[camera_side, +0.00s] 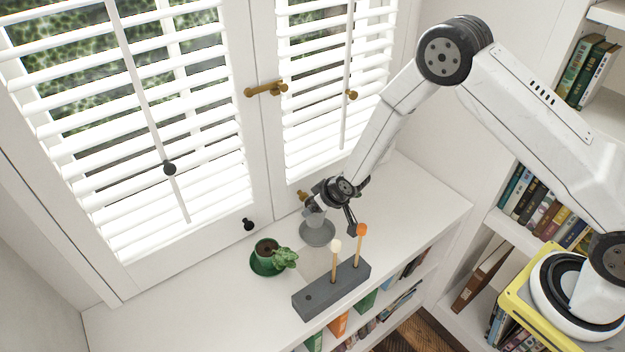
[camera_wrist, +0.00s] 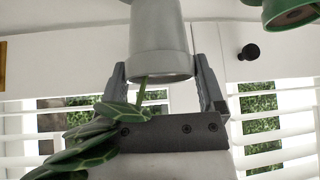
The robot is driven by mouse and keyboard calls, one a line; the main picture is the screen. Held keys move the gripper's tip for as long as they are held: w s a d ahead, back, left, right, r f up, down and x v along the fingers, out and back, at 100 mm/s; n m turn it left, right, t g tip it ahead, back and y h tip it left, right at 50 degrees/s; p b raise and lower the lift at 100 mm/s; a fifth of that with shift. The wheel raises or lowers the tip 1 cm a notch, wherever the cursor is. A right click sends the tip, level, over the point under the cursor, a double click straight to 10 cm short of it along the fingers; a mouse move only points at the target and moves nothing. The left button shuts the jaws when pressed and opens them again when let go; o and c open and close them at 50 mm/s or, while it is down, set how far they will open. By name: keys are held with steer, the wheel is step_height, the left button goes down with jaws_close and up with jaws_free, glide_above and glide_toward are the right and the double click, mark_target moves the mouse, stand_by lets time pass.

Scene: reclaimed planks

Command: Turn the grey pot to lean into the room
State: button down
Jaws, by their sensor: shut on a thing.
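The grey pot (camera_side: 314,217) is at my gripper, over the grey saucer (camera_side: 318,238) on the white shelf top below the window. I cannot tell whether its base touches the saucer. In the wrist view, the grey pot (camera_wrist: 160,42) is between the two fingers of my gripper (camera_wrist: 163,85), which is shut on it near the rim. Green patterned leaves (camera_wrist: 85,145) and a stem come from the pot toward the lower left of that view. In the side view my gripper (camera_side: 322,205) hides most of this plant.
A green pot (camera_side: 266,246) with a leaning plant sits on a green saucer to the left. A grey block (camera_side: 330,291) holding two upright match-like sticks stands in front, close to my gripper. The shuttered window (camera_side: 150,130) is behind. The right end of the shelf top is clear.

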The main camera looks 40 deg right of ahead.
mark_target(319, 217)
steer(key=shift+s+d+f+m+h, duration=0.15)
steer(key=shift+f+m+h, duration=0.15)
steer(key=shift+f, duration=0.6)
steer(key=shift+f, duration=0.3)
steer(key=shift+f, duration=1.25)
jaws_free()
